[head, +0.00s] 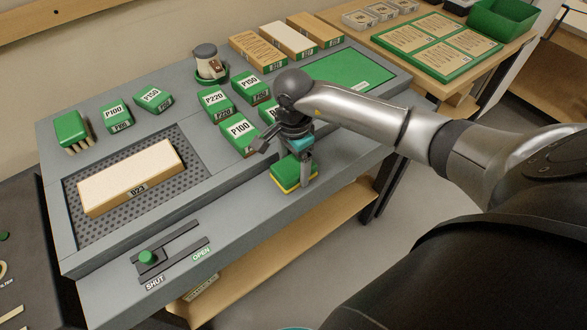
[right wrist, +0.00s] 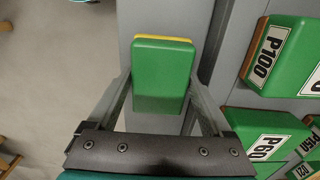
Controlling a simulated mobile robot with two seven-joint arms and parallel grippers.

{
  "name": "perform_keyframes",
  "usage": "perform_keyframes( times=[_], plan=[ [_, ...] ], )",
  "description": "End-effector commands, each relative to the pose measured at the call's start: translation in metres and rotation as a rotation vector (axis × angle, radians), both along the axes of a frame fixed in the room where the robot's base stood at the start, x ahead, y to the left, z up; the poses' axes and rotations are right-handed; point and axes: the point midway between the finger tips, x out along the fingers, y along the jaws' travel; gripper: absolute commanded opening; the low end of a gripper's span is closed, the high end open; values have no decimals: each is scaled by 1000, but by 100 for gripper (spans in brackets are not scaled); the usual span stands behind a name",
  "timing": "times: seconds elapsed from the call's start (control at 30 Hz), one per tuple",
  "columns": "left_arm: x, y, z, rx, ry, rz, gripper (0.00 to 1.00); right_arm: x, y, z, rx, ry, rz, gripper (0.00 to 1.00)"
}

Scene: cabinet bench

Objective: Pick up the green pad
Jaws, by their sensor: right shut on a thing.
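The green pad (head: 286,176), a green block with a yellow layer along its lower edge, is at the front strip of the grey bench in the head view. My right gripper (head: 294,172) reaches down over it and is shut on it. In the right wrist view the pad (right wrist: 162,78) sits between the two fingers, one along each side. I cannot tell whether its underside touches the bench. My left gripper is not in view.
Green sanding blocks labelled P100 (head: 239,131) and P220 (head: 213,98) stand behind the gripper. A wooden board (head: 130,178) lies on the perforated panel at left. A slider with a green knob (head: 147,257) is at the front left. A green mat (head: 350,68) is bare.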

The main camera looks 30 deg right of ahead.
Motion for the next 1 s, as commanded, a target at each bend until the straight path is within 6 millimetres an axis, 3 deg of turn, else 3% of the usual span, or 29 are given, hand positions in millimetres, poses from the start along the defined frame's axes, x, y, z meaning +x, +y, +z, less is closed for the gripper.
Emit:
perform_keyframes(
  times=[0.27, 0.47, 1.0],
  plan=[
    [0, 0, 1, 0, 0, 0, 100, 1, 0, 4, 0, -2, 0, 22],
    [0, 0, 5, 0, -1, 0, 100, 1, 0, 26, -1, -5, 0, 22],
    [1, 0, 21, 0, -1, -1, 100, 1, 0, 163, 0, -7, 0, 22]
  ],
)
